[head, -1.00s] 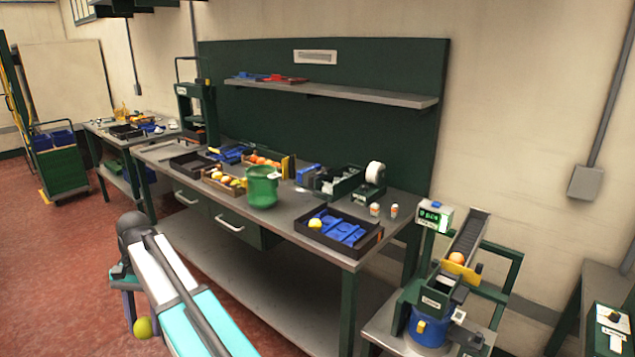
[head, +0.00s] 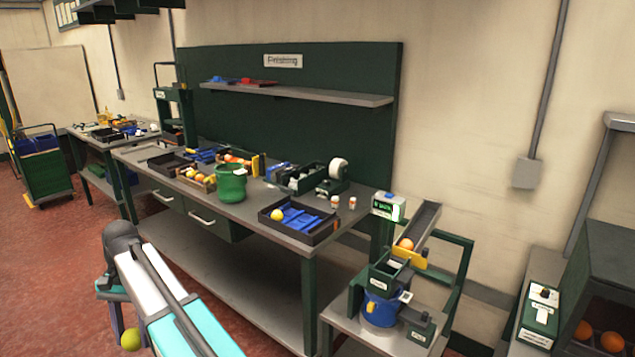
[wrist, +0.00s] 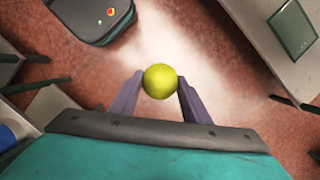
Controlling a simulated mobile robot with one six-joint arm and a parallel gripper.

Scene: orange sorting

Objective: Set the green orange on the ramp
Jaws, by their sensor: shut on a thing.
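The green orange (wrist: 160,79) is yellow-green and round. My gripper (wrist: 160,86) is shut on it, with one purple finger at each side, above the red floor. In the head view the green orange (head: 130,340) hangs at the lower left, well apart from the ramp. The ramp (head: 426,220) is a dark sloping chute on a green frame at the right. An orange fruit (head: 405,244) sits at its lower end, by a yellow stop (head: 410,259).
A small display (head: 388,207) stands left of the ramp. A blue pot (head: 380,310) is below it. The long workbench (head: 270,236) holds trays, a green bucket (head: 231,184) and fruit. A dark bin with oranges (head: 610,342) is at the far right. Red floor is open at left.

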